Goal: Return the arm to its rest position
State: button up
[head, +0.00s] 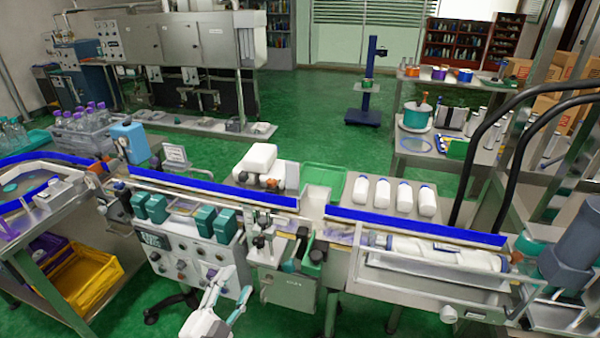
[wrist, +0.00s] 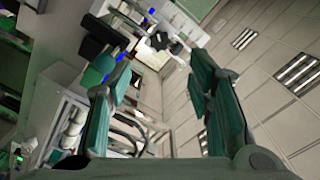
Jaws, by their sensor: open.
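My gripper (head: 226,300) shows at the bottom of the head view, in front of the sleeve applicator (head: 195,245) with its knobs and display. Its two teal-lined fingers stand apart, with nothing between them. In the wrist view my gripper (wrist: 160,85) is also open and empty, its two teal finger pads spread wide. The wrist view is tilted and looks past the fingers toward the ceiling and the far side of the room. The rest of my arm is mostly out of the head view.
A conveyor with blue rails (head: 420,229) runs behind my gripper. Several white bottles (head: 403,196) stand behind it. A yellow bin (head: 85,280) sits low at left. Green floor (head: 165,300) shows between.

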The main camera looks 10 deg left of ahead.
jog(key=w+d+r+m+g+h, duration=0.2)
jog(key=d+r+m+g+h, duration=0.15)
jog(key=d+r+m, duration=0.45)
jog(key=w+d+r+m+g+h, duration=0.1)
jog(key=d+r+m+g+h, duration=0.3)
jog(key=d+m, duration=0.8)
jog(key=w+d+r+m+g, duration=0.2)
jog(key=d+r+m+g, duration=0.35)
jog(key=d+m, duration=0.45)
jog(key=s+d+r+m+y, duration=0.4)
jog(key=s+d+r+m, duration=0.2)
jog(key=m, duration=0.9)
jog(key=s+d+r+m+y, duration=0.4)
jog(key=s+m, duration=0.6)
jog(key=m, duration=0.5)
notch_tip(320, 180, up, 2)
jog(key=d, duration=0.2)
jog(key=shift+s+d+m+t+y, duration=0.15)
jog(key=shift+d+m+t+y, duration=0.15)
jog(key=shift+y, duration=0.05)
